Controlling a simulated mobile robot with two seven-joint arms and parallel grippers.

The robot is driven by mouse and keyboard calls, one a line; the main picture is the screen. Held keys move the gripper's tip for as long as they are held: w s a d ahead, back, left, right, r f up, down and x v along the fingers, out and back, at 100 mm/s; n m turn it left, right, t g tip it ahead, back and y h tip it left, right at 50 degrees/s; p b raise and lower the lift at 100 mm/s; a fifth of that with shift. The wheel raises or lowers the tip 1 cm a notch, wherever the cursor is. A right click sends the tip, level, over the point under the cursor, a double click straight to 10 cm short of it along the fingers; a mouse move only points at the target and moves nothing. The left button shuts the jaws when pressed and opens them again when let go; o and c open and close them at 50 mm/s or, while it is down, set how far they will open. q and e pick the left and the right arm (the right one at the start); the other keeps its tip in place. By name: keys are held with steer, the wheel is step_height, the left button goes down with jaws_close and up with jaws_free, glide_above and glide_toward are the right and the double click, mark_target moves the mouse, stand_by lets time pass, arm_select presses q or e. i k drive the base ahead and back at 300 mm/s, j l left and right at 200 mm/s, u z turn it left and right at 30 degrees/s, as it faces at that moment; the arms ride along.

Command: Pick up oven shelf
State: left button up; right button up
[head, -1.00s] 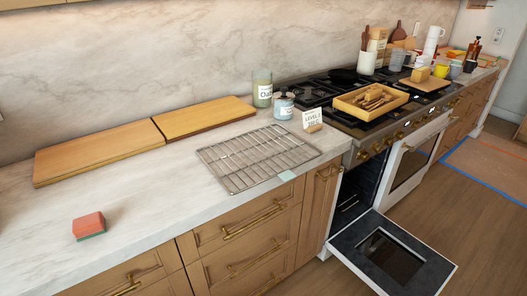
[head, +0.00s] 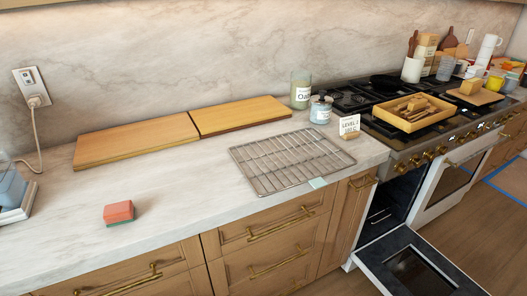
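The oven shelf (head: 290,160), a silver wire rack, lies flat on the white marble counter, left of the stove. Its front edge is close to the counter's front edge. A small pale green tag (head: 317,183) is at its front edge. The oven (head: 405,205) below the stove has a door hanging open. Neither of my grippers shows in the head view.
Two wooden boards (head: 135,142) lie behind and left of the rack. A labelled jar (head: 320,110) and a small sign (head: 349,125) stand behind it. A red and green sponge (head: 118,212) lies at front left. A lowered dark door panel (head: 410,268) juts over the floor.

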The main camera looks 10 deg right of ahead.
mark_target(317, 182)
steer(key=i+l+u, duration=0.1)
steer(key=l+u, duration=0.15)
steer(key=l, duration=0.2)
steer(key=i+l+u, duration=0.1)
steer(key=l+u, duration=0.15)
steer(key=l, duration=0.9)
steer(key=i+l+u, duration=0.1)
steer(key=l, duration=0.65)
